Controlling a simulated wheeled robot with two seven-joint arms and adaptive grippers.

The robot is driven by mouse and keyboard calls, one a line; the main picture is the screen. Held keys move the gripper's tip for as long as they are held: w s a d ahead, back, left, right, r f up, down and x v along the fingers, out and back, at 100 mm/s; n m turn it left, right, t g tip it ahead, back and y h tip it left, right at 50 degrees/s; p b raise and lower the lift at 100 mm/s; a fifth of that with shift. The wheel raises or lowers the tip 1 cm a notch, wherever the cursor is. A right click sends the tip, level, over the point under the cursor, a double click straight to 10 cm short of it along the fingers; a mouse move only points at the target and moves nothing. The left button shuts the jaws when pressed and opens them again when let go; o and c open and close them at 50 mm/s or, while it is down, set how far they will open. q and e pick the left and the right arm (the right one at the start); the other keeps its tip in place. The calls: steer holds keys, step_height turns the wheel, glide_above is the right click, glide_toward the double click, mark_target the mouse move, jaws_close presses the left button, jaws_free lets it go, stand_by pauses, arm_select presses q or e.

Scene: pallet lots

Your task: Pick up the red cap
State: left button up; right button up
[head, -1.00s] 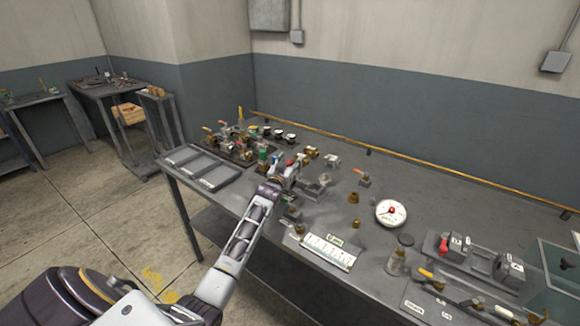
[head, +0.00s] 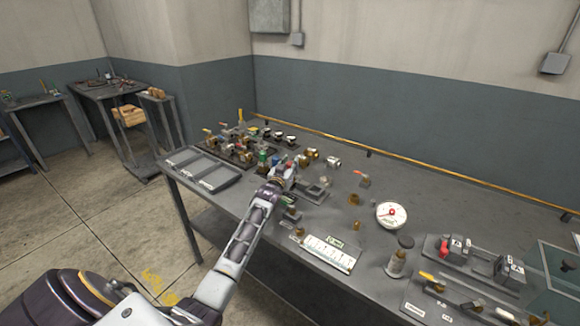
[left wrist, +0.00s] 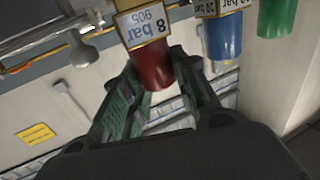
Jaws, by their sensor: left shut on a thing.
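The red cap (left wrist: 152,66) hangs below a tan block labelled "8 bar 905" in the left wrist view. My left gripper (left wrist: 157,84) has one finger on each side of the red cap and is shut on it. The cap still sits directly against its labelled block. In the head view my left gripper (head: 284,172) is at the valve assemblies in the left half of the bench, and the cap in its fingers is too small to make out surely. My right gripper is in neither view.
A blue cap (left wrist: 222,38) and a green cap (left wrist: 276,18) stand close beside the red one. A grey sectioned tray (head: 203,170) lies at the bench's left end.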

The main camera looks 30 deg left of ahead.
mark_target(290, 163)
arm_select(q)
steer(key=shift+r, duration=5)
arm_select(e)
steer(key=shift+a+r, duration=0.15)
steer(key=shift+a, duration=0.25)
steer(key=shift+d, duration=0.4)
arm_select(q)
steer(key=shift+f, duration=0.1)
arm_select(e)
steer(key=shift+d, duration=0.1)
